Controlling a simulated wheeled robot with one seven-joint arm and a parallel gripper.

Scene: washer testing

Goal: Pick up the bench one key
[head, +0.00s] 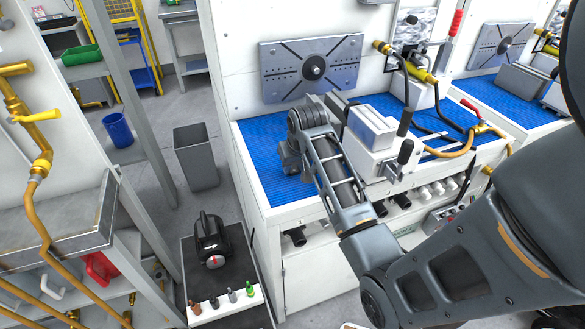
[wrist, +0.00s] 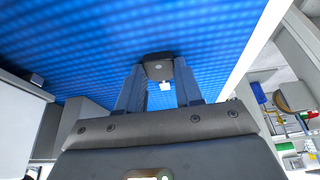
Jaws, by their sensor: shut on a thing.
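My gripper (head: 289,160) is over the blue mat (head: 255,150) of the nearer bench, near its left side, pointing down. In the wrist view its two fingers (wrist: 158,82) are closed on a small dark grey piece with a rounded head, which I take for the bench one key (wrist: 158,68). A small pale patch shows just below its head. Blue mat lies beyond it, and I cannot tell whether the key touches the mat. In the head view the key is hidden by my gripper and arm.
A grey and white vise-like machine (head: 375,140) stands on the mat right of my gripper. A metal plate (head: 312,68) is on the wall behind. A low dark stand (head: 240,312) with a black device (head: 211,240) and several small coloured items is front left. A grey bin (head: 196,158) stands left.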

